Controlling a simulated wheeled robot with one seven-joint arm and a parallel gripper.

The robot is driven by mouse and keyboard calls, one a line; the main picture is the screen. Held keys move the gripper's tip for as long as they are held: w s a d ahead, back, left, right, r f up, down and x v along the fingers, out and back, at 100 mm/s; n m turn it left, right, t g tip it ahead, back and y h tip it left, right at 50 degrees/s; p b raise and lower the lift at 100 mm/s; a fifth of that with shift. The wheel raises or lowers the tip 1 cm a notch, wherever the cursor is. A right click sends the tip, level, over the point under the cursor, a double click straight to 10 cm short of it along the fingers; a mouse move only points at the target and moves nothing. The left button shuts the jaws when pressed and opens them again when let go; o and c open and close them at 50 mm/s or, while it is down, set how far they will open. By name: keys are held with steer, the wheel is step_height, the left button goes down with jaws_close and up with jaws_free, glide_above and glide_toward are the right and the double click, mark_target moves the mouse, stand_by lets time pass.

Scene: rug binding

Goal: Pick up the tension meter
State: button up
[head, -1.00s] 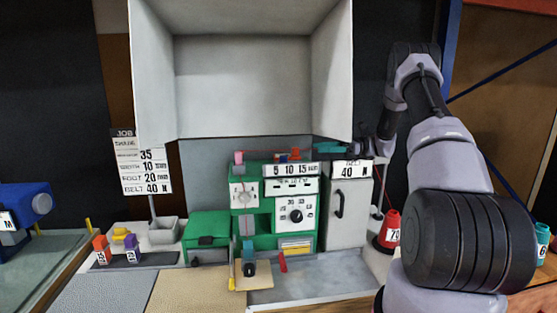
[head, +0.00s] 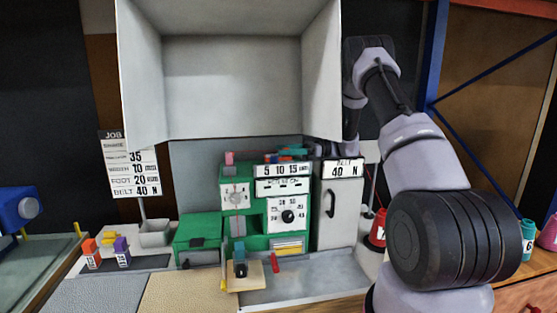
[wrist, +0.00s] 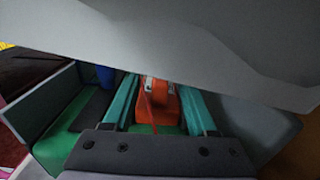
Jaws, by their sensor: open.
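An orange-red object (wrist: 158,108) with a pale, ring-like upper part sits between my fingers in the wrist view. I take it for the tension meter, though its top is partly hidden by a grey panel. In the head view a small red patch (head: 286,157) shows on top of the green machine (head: 229,177), just under my gripper. My gripper (wrist: 156,86) has two teal fingers, open, one on each side of the orange-red object with gaps. In the head view my gripper (head: 292,149) is small and partly hidden behind the hood's lower edge.
A large grey hood (head: 230,85) hangs over the machine, close above my wrist. A grey cabinet (head: 340,205) labelled 40 N stands right of the machine. A red cone (head: 377,232) stands farther right. A pink spool (head: 229,158) stands left on the machine top.

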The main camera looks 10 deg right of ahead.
steer(key=shift+c, duration=0.3)
jaws_close()
